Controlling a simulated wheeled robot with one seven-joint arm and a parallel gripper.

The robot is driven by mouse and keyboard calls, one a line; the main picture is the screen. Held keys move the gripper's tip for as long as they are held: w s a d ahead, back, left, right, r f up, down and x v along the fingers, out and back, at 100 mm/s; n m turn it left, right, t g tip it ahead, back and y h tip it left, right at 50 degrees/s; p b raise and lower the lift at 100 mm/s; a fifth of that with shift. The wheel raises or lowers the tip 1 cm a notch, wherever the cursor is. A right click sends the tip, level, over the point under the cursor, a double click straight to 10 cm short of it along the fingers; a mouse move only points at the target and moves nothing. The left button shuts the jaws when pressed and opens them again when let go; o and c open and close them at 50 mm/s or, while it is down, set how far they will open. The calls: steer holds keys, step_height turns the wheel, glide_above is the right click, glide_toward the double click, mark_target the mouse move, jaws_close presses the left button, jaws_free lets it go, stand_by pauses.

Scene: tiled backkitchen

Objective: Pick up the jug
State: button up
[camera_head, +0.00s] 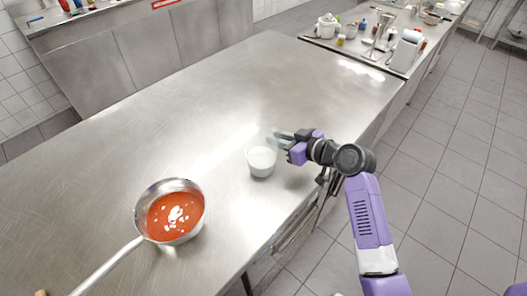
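A small white jug (261,162) stands upright near the right edge of the steel table (190,112). Its contents look white, and a small spout shows at its left rim. My gripper (274,138) comes in from the right and is just above and behind the jug's rim in the picture. Its fingers point left. The fingertips overlap the far side of the jug's rim, so whether they touch it cannot be told. The gap between the fingers is too small to make out clearly.
A steel pan (145,215) of red soup with white bits stands left of the jug, its long handle pointing to the lower left. The table behind the jug is clear. A far counter (345,48) holds several kitchen items. Tiled floor (450,170) lies to the right.

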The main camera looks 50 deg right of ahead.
jaws_close()
steer(key=shift+r, duration=0.1)
stand_by(1.2)
